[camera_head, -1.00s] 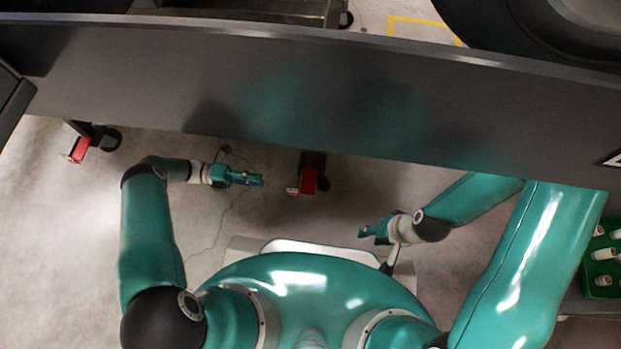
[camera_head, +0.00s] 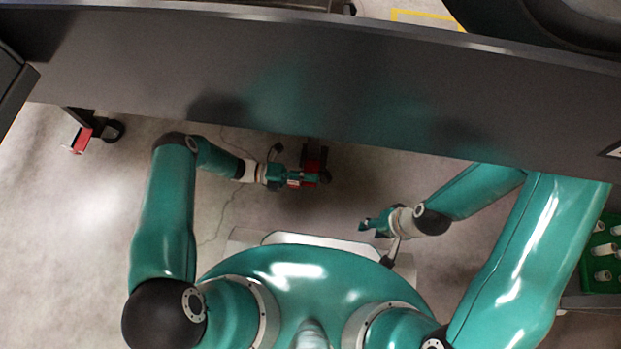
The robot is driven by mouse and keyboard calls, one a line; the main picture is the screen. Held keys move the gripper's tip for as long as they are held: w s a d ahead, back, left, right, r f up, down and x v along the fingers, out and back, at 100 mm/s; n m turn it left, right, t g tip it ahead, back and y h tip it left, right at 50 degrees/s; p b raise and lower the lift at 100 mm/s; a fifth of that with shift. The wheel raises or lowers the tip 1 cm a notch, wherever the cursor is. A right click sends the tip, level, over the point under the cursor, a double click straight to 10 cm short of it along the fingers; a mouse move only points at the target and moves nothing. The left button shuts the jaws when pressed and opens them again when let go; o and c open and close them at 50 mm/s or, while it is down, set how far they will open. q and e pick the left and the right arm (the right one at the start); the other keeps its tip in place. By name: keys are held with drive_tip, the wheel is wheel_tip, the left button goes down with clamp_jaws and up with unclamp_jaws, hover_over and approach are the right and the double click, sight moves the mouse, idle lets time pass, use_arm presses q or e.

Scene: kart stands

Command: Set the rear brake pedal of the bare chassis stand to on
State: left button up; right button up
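A red brake pedal (camera_head: 313,165) sits on a caster under the near edge of the dark grey stand (camera_head: 300,80), near the middle of the view. A second red pedal (camera_head: 80,140) is on another caster at the far left. My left gripper (camera_head: 308,180) is at the middle pedal, overlapping its front part in the picture. I cannot tell whether it touches the pedal or how far apart its fingers are. My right gripper (camera_head: 364,226) is lower right of that pedal, apart from it and near my body; its fingers are too small to judge.
A green crate (camera_head: 590,275) with several white items stands at the right edge. A dark wheel-like round shape (camera_head: 560,25) shows at the top right. Bare concrete floor lies at the left, and the stand's panel spans the view above my grippers.

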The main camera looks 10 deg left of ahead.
use_arm(q)
clamp_jaws()
